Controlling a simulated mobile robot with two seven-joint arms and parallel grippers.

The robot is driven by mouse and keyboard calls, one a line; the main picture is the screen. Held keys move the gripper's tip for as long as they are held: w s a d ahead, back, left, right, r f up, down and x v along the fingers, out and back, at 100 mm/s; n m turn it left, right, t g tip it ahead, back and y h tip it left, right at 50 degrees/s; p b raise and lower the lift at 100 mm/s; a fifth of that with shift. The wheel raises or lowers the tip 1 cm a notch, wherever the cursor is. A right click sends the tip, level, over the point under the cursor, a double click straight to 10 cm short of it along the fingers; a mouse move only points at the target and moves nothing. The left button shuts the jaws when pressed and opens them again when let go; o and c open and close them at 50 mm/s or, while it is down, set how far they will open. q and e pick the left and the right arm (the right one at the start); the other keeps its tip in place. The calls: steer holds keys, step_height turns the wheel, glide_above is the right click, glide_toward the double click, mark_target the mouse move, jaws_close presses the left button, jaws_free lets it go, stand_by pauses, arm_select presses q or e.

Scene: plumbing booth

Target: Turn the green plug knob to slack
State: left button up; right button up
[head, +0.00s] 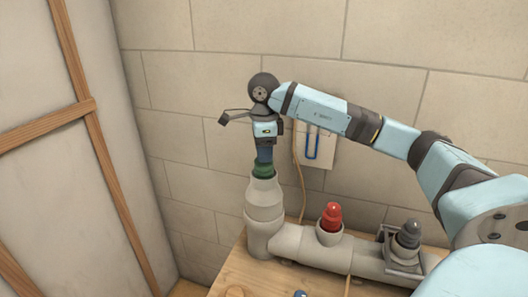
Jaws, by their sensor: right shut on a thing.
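The green plug knob (263,171) sits in the top of the upright grey pipe (265,200) at the left end of the pipework. My right gripper (264,158) points straight down over it and is shut on its upper part. The gripper hides the top of the knob, and only its lower green part shows. The knob's turn angle cannot be told. My left gripper is not in view.
A red knob (331,216) and a dark grey knob (408,234) stand on the horizontal grey pipe (355,256) to the right. A wall plate (325,157) with a blue loop is behind my right arm. The wooden bench top (250,278) shows in front.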

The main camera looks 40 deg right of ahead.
steer(key=shift+n, duration=1.9)
steer(key=o, duration=0.9)
steer(key=shift+o, duration=0.2)
steer(key=shift+r, duration=0.1)
step_height(320, 180, up, 14)
steer(key=p, duration=0.1)
steer(key=shift+f, duration=0.2)
